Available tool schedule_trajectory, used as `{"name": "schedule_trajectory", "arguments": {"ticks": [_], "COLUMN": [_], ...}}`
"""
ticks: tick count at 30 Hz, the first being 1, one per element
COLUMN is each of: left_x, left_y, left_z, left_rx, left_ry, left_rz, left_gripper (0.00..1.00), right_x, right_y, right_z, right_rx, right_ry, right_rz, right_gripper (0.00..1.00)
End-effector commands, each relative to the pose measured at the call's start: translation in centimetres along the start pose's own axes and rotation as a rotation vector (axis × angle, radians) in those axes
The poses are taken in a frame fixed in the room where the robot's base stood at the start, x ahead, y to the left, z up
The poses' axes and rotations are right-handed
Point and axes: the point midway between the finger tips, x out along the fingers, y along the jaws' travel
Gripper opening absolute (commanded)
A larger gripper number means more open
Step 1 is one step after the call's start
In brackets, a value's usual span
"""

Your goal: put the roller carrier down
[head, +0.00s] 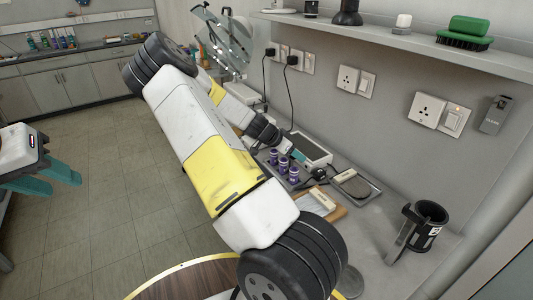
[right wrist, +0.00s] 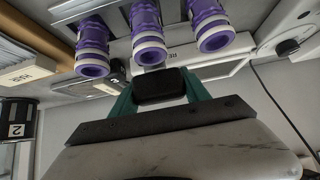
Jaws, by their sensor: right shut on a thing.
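The roller carrier is a grey tray (head: 304,184) with three purple rollers (head: 284,165) standing in it, at the back counter in the head view. In the right wrist view the purple rollers (right wrist: 147,35), with white bands, stand just beyond the fingers. My right gripper (right wrist: 160,88) has its teal fingers closed on a black block, which looks like the carrier's handle. In the head view my right arm and wrist hide part of the carrier. Whether its base touches the counter cannot be told. My left gripper (head: 48,176) is at the left edge, empty, its teal fingers apart.
A black cup marked 2 (head: 430,224) stands at the right of the counter. A shelf (head: 400,38) runs above.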

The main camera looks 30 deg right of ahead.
Motion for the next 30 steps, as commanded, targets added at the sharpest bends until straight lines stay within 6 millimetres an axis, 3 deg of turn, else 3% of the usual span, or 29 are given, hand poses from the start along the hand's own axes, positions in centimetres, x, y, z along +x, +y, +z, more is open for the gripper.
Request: {"name": "schedule_trajectory", "arguments": {"ticks": [19, 30], "left_x": [0.0, 0.0], "left_y": [0.0, 0.0], "left_z": [0.0, 0.0], "left_rx": [0.000, 0.000], "left_ry": [0.000, 0.000], "left_rz": [0.000, 0.000], "left_gripper": [0.36, 0.36], "right_x": [-2.6, -6.5], "right_y": [-0.1, -0.2], "right_z": [-2.6, 0.8], "right_rx": [0.002, -0.004], "right_ry": [0.000, 0.001], "right_rz": [-0.003, -0.003], "right_gripper": [0.00, 0.00]}}
